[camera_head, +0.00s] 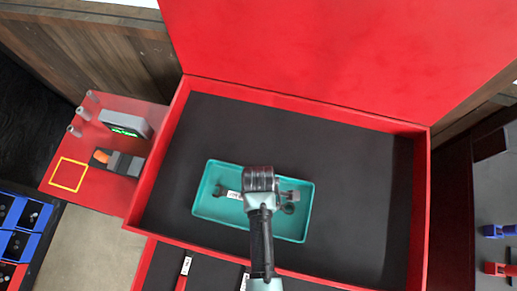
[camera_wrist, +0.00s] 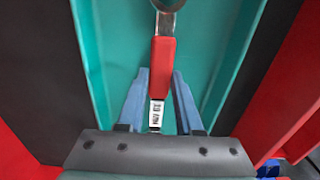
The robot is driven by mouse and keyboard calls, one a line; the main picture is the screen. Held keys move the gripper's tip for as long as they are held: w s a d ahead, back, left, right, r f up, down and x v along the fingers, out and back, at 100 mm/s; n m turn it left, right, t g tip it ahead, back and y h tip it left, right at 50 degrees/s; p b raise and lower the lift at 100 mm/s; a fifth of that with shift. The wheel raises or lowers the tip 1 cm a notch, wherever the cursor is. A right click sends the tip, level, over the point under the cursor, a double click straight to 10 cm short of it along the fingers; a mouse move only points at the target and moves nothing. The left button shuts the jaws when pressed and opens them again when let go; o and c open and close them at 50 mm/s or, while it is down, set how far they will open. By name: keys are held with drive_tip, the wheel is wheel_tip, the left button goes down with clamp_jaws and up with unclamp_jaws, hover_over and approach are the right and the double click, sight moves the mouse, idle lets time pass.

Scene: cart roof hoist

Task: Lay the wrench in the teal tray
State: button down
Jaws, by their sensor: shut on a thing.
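The wrench (camera_wrist: 162,68) has a red handle, a white label at its near end and a metal ring at the far end. My gripper (camera_wrist: 160,76) has its two blue fingers on either side of the handle, shut on it. The teal tray (camera_wrist: 105,60) lies below and around the wrench in the wrist view. In the head view the teal tray (camera_head: 206,208) sits on the dark floor of the red cart top. My wrist covers its middle, with the label and ring (camera_head: 289,209) showing beside it. I cannot tell whether the wrench touches the tray floor.
A raised red lid (camera_head: 340,50) stands behind the cart top, and red rims (camera_head: 155,170) surround it. Tagged tools (camera_head: 185,268) lie in an open drawer in front. A left side shelf holds a device with a green display (camera_head: 125,128) and several pegs. Dark floor around the tray is clear.

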drive_tip(key=c, duration=1)
unclamp_jaws()
drive_tip(key=shift+f, duration=0.15)
drive_tip(key=o, duration=0.4)
